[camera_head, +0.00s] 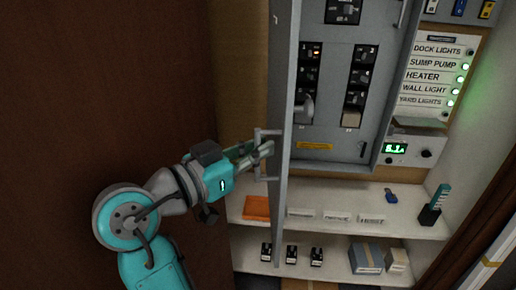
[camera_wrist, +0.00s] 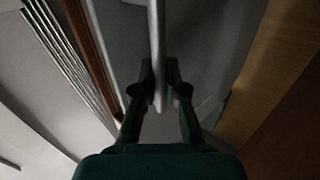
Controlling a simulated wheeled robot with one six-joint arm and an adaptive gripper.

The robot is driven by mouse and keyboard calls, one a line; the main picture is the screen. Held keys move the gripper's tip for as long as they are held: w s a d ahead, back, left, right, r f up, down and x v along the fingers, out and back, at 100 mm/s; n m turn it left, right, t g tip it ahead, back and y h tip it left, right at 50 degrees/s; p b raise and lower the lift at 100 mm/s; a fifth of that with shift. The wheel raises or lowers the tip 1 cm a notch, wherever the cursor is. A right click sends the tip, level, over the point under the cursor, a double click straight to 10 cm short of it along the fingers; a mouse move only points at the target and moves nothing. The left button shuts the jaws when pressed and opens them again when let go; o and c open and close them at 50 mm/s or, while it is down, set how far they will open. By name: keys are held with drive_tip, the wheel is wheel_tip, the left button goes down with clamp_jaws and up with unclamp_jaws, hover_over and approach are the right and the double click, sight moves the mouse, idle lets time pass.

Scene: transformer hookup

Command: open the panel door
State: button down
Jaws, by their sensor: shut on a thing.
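The grey panel door (camera_head: 281,95) stands swung open in the head view, seen nearly edge-on. Behind it the panel (camera_head: 333,90) shows rows of dark breakers. A bar handle (camera_head: 260,155) sits on the door's outer face, at the left. My gripper (camera_head: 262,150) reaches in from the left and is shut on the handle. In the wrist view the two fingers (camera_wrist: 160,85) close on either side of the pale handle bar (camera_wrist: 157,45). The exact contact is dark and hard to make out there.
Right of the panel are a lit label board (camera_head: 435,72) and a meter box (camera_head: 414,145) with a green display. A brown wall (camera_head: 80,90) fills the left.

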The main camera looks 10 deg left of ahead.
drive_tip(key=shift+a, duration=0.1)
drive_tip(key=c, duration=1.2)
unclamp_jaws()
